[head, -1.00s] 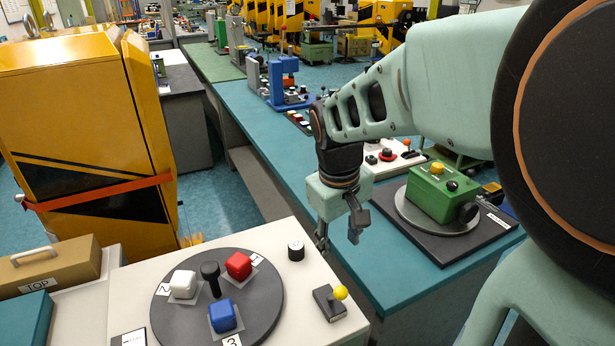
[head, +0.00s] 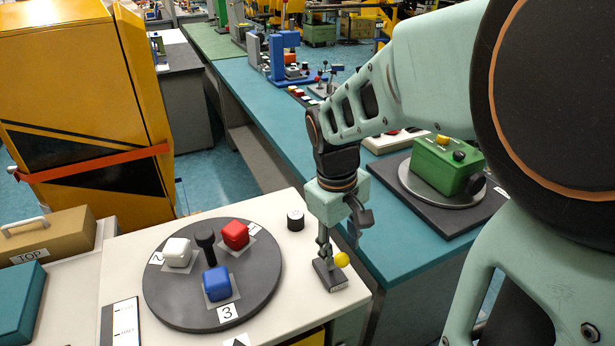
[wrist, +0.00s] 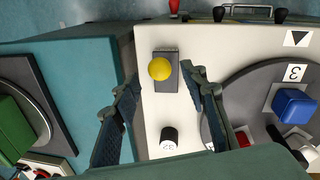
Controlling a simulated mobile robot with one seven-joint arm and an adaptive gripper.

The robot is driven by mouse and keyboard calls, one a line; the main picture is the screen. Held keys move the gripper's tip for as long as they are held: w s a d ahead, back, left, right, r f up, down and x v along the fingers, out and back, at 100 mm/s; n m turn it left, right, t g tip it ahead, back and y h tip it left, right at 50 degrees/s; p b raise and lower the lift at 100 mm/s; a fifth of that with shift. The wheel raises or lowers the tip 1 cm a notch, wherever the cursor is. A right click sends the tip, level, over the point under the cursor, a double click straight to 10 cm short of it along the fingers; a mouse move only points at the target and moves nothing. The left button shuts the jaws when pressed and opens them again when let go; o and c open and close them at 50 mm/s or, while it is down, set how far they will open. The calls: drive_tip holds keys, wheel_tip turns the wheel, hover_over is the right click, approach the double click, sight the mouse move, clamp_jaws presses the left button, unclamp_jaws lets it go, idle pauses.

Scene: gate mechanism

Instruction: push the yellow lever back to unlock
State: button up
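The yellow lever knob (head: 341,259) stands on a small dark base (head: 331,277) near the right edge of the white table. In the wrist view the yellow knob (wrist: 160,69) shows from above, on its dark base (wrist: 167,84). My gripper (head: 338,242) points down just above and behind the knob in the head view. In the wrist view the fingers of my gripper (wrist: 160,76) are spread wide, one on each side of the lever base, with gaps to it. Nothing is held. The lever's stem is mostly hidden by the knob.
A dark turntable (head: 165,297) with white, red and blue blocks and a black knob lies left of the lever. A green box (head: 442,166) sits on the teal bench (head: 250,95) behind.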

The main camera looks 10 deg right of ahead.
sight(336, 264)
drive_tip(key=shift+w+d+f+b, duration=0.15)
drive_tip(key=shift+f+b, duration=0.5)
drive_tip(key=shift+f, duration=0.7)
drive_tip(key=shift+c, duration=0.7)
clamp_jaws()
